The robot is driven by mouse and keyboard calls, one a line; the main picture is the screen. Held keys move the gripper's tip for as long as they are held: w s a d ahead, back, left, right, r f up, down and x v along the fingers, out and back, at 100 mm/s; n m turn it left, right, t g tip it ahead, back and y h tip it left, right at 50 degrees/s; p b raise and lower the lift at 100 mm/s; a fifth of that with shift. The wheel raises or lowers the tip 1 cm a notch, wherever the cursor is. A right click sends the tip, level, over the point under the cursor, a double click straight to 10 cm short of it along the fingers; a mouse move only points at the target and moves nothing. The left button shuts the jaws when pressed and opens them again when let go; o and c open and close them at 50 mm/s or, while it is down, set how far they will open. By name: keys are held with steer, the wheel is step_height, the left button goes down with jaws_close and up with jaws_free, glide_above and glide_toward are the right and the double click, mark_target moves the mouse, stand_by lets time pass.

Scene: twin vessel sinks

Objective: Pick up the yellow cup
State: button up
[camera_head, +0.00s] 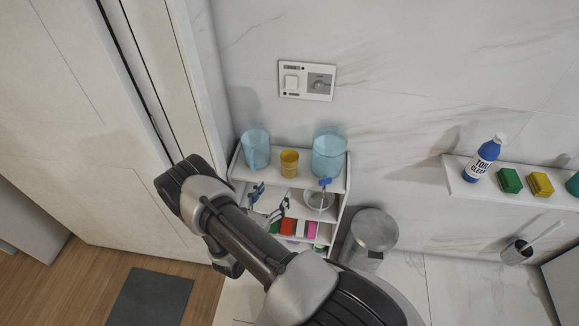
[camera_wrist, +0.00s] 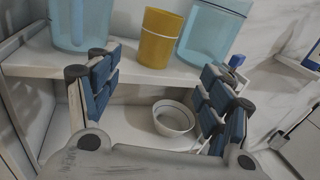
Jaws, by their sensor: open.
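The yellow cup (camera_head: 289,163) stands upright on the top shelf of a small white rack, between two blue translucent vessels. In the wrist view the yellow cup (camera_wrist: 158,38) is ahead of my gripper, past the fingertips and roughly centred between them. My gripper (camera_head: 270,198) is open and empty in front of the rack, lower in the picture than the cup. In the wrist view my gripper (camera_wrist: 160,85) has its blue-padded fingers wide apart, with nothing between them touching the pads.
A blue pitcher (camera_head: 256,150) stands left of the cup and a blue container (camera_head: 329,152) stands right. A white bowl (camera_wrist: 173,118) sits on the shelf below. The top shelf edge (camera_wrist: 130,67) lies ahead of my gripper. A metal bin (camera_head: 372,232) stands right of the rack.

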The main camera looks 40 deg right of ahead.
mark_target(286, 170)
steer(key=b+x, duration=0.1)
steer(key=x, duration=0.6)
steer(key=shift+w+d, duration=0.1)
steer(key=shift+d, duration=0.15)
steer(key=shift+w+r+b+x, duration=0.15)
steer(key=shift+b+x, duration=0.25)
steer(key=shift+x, duration=0.95)
steer(key=shift+w+r+b+x, duration=0.1)
steer(key=shift+r+b+x, duration=0.25)
steer(key=shift+x, duration=1.05)
steer(key=shift+a, duration=0.15)
steer(key=c, duration=1.1)
steer(key=shift+c, duration=0.2)
